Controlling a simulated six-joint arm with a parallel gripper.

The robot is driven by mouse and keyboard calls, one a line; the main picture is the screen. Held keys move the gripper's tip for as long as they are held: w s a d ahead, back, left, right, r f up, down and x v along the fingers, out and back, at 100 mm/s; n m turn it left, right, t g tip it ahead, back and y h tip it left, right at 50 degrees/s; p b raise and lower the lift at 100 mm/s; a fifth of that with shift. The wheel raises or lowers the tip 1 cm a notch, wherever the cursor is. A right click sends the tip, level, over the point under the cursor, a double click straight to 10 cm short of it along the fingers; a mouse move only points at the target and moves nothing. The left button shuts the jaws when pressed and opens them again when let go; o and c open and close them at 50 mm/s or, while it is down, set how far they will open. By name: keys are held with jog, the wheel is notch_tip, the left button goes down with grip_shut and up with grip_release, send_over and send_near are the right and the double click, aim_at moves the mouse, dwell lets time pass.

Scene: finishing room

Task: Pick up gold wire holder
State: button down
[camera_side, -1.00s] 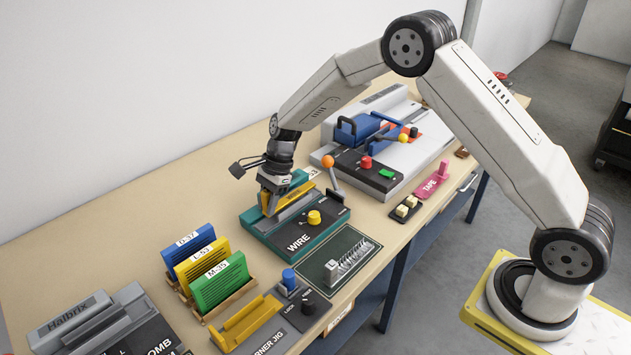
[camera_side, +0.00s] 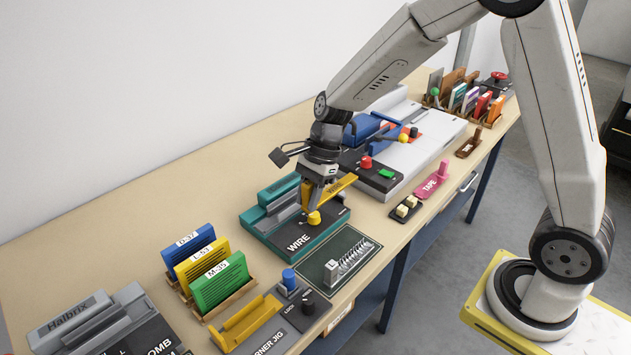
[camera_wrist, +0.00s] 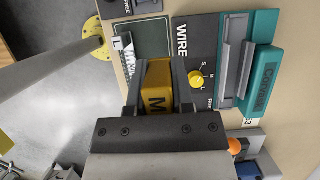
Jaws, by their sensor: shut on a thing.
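The gold wire holder (camera_side: 341,186) is between my gripper's jaws, above the dark front part of the teal WIRE machine (camera_side: 262,233). In the wrist view the holder (camera_wrist: 158,84) shows a dark letter M on its face, with a finger on either side. My gripper (camera_side: 318,198) is shut on it, just behind and above the machine's yellow knob (camera_side: 314,218) in the side view. The wrist view shows the machine's grey slot (camera_wrist: 228,78) to the right of the gripper (camera_wrist: 153,95), with no gold piece in it.
A green mat (camera_side: 318,268) with a wire coil (camera_side: 350,262) lies in front of the machine. Blue, yellow and green books (camera_side: 218,283) stand in a rack at left. A blue-handled machine (camera_side: 425,150) is behind right, near a pink TAPE block (camera_side: 431,186).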

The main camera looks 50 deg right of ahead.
jog(key=shift+s+r, duration=0.15)
jog(key=shift+s, duration=0.2)
dwell(0.5)
jog(key=s+f, duration=0.3)
jog(key=s, duration=1.1)
jog(key=shift+s+d, duration=0.3)
jog(key=shift+w+a+f, duration=0.35)
jog(key=shift+w+f, duration=1.2)
jog(key=shift+w, duration=0.7)
jog(key=shift+w+a+f, duration=0.4)
jog(key=shift+w+f, duration=1.15)
jog(key=shift+w, duration=0.65)
jog(key=shift+w+a+f, duration=0.35)
jog(key=shift+w+f, duration=1.2)
jog(key=shift+w, duration=0.7)
